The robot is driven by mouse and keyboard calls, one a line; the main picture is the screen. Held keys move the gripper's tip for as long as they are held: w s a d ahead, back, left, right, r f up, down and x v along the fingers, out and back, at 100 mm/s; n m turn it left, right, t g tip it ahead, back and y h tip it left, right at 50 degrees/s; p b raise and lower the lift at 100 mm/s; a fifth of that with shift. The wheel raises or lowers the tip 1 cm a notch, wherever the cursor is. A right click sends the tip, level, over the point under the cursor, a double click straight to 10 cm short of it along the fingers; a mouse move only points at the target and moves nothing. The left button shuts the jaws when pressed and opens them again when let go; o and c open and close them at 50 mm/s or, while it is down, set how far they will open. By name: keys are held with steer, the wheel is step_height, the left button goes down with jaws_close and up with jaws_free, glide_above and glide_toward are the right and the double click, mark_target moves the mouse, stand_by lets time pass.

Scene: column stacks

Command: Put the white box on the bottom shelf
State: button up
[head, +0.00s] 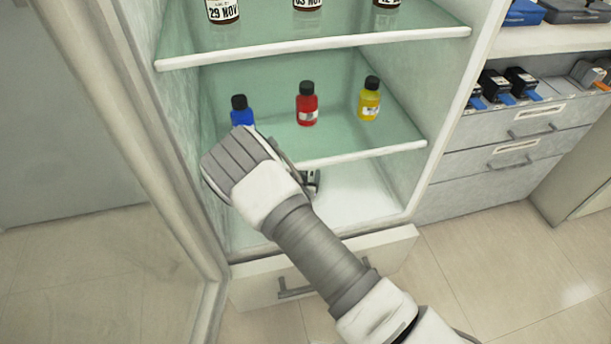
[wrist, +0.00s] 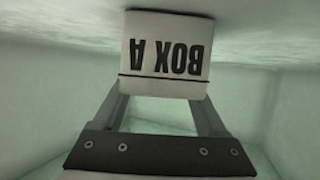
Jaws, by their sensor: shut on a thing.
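My gripper (wrist: 165,100) is shut on the white box (wrist: 167,50), which carries black upside-down "BOX A" lettering and a thin dark line in the wrist view. A finger stands on each side of the box. In the head view my gripper (head: 311,182) reaches into the lowest compartment of the cabinet, above the bottom shelf (head: 368,190), a pale white surface. My wrist and arm hide most of the box there. I cannot tell whether the box touches the shelf.
A glass middle shelf (head: 370,151) above holds a blue bottle (head: 241,113), a red bottle (head: 307,105) and a yellow bottle (head: 369,100). The upper shelf (head: 320,46) holds dark dated bottles. An open door (head: 135,110) stands at left. The bottom shelf's right side looks clear.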

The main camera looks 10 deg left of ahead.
steer(key=o, duration=1.6)
steer(key=shift+f, duration=0.1)
steer(key=p+v, duration=0.4)
steer(key=v, duration=0.6)
steer(key=shift+s+r, duration=0.3)
steer(key=shift+r, duration=0.05)
steer(key=shift+s+r, duration=0.15)
steer(key=shift+s, duration=0.5)
